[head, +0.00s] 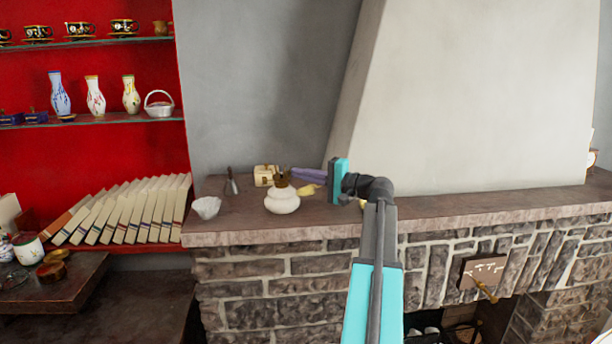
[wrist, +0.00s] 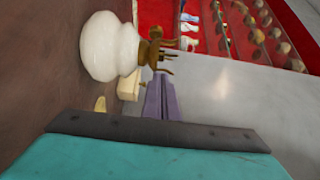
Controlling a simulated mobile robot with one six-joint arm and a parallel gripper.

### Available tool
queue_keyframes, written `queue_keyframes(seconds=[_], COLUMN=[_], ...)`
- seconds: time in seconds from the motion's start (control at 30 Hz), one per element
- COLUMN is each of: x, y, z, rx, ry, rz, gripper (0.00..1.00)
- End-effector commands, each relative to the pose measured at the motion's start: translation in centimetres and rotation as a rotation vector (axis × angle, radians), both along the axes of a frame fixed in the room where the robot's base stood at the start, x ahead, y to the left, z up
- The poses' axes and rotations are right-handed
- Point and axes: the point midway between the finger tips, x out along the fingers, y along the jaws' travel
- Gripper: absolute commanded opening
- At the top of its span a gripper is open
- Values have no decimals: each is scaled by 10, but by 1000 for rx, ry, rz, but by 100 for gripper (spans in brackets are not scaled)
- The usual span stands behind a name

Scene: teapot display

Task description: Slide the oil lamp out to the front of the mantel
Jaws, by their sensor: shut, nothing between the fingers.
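The oil lamp (head: 282,204) has a round white body and a brass-brown top. It stands upright on the brown mantel (head: 450,204), left of my gripper and close to the front edge. It also shows in the wrist view, where the lamp (wrist: 108,47) appears sideways at the upper left. My gripper (head: 334,181) is shut and empty, over the mantel to the right of the lamp. A gap shows between them. In the wrist view my gripper (wrist: 155,133) fills the bottom as a teal block with a dark edge.
A white fluted bowl (head: 207,207) and a dark slender item (head: 231,183) stand left of the lamp. A cream box (head: 265,176), a purple item (head: 309,175) and a small yellow item (head: 308,190) lie behind or beside it. The mantel's right stretch is mostly bare.

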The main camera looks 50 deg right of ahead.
Motion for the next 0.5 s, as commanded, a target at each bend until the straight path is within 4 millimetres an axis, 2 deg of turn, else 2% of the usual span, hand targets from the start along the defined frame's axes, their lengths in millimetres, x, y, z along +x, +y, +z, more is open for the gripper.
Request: queue_keyframes(seconds=[0.03, 0.2, 0.5], x=[-1, -1, 0], y=[10, 26, 30], z=[-3, -1, 0], rx=[-1, -1, 1], ry=[0, -1, -1], rz=[3, 3, 1], gripper=[0, 0, 0])
